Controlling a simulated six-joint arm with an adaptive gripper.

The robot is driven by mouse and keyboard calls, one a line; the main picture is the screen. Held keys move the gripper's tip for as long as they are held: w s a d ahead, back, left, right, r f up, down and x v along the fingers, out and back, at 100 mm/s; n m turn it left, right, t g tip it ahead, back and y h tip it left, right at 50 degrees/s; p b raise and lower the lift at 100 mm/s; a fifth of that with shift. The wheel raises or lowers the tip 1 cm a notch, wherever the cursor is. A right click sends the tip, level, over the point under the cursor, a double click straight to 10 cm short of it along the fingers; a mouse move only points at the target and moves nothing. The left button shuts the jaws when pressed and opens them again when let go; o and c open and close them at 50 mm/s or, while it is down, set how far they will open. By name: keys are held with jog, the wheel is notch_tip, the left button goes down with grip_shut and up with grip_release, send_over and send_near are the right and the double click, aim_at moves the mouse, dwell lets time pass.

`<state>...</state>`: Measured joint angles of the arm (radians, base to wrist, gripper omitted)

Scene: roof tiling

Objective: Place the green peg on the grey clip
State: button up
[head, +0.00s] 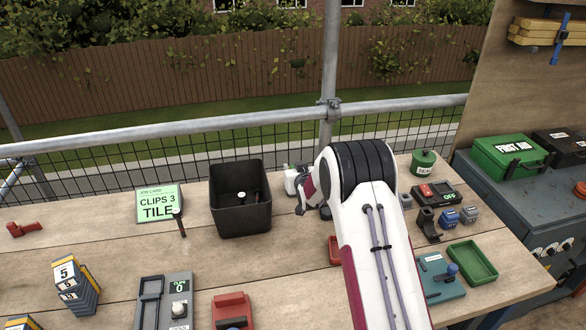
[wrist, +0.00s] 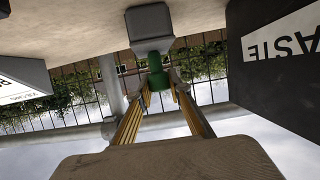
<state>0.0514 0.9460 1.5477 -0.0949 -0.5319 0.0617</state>
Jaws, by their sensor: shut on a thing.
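In the wrist view, which is upside down, my gripper (wrist: 158,85) is shut on the green peg (wrist: 157,76), a short green cylinder between the fingertips. A grey block (wrist: 149,28) that looks like the grey clip stands at the peg's far end, against the wooden table. The two appear in line, but I cannot tell whether they touch. In the head view my arm covers the peg and most of the gripper. A small grey piece (head: 470,215) beside a blue one (head: 449,218) stands on the right of the table.
The black waste bin (head: 240,213) stands close to the left of my gripper. A grey labelled box (wrist: 22,80) is on the gripper's other side. A green tray (head: 472,262) and a switch box (head: 436,194) are at right.

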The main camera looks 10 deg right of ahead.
jog(key=o, duration=0.8)
jog(key=shift+r, duration=0.15)
jog(key=shift+s+r, duration=0.2)
jog(key=shift+s, duration=0.2)
jog(key=v, duration=1.1)
jog(key=shift+s+r, duration=0.1)
jog(key=shift+r, duration=0.05)
